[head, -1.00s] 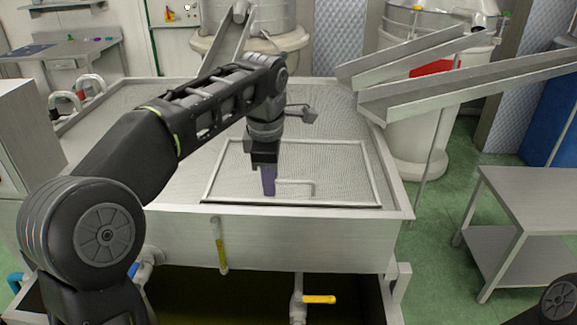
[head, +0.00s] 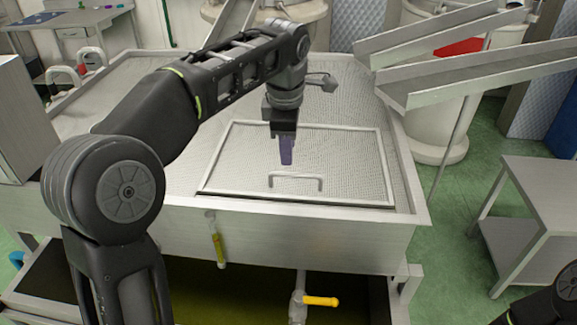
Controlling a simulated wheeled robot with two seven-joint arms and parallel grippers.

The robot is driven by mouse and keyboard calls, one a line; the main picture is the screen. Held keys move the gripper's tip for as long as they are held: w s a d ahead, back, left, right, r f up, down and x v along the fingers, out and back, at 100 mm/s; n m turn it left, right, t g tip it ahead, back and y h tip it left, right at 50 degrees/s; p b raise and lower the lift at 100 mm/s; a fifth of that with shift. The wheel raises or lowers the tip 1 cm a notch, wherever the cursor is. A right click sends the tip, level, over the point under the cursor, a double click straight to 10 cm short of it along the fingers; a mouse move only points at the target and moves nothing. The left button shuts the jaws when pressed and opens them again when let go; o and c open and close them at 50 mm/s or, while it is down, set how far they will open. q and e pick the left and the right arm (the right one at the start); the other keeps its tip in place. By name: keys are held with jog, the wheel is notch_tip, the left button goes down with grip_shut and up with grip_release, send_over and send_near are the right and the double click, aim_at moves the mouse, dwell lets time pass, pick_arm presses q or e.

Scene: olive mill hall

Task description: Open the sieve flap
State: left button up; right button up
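The sieve flap (head: 345,160) is a framed mesh panel in the top of the large metal sieve table. It looks closed and flat, with a thin dark line along its front edge. Its bar handle (head: 296,176) stands near the front edge and is fully visible. My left gripper (head: 286,152) points down over the flap, just behind the handle in the picture and apart from it. Its purple fingers overlap in this view, so I cannot tell whether they are open or shut. Nothing shows in them. My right gripper is out of view.
Metal chutes (head: 450,75) reach over the table's back right corner. A small steel table (head: 545,185) stands at the right. A yellow-handled valve (head: 320,301) and a yellow gauge (head: 218,245) are at the front. The green floor between the tables is clear.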

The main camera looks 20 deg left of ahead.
aim_at(288, 173)
pick_arm(q)
jog(key=f, duration=0.3)
jog(key=w+f, duration=0.1)
jog(key=f, duration=0.2)
jog(key=shift+w+a+f, duration=0.15)
jog(key=shift+f, duration=0.25)
jog(key=shift+c, duration=0.4)
grip_shut()
dwell(0.6)
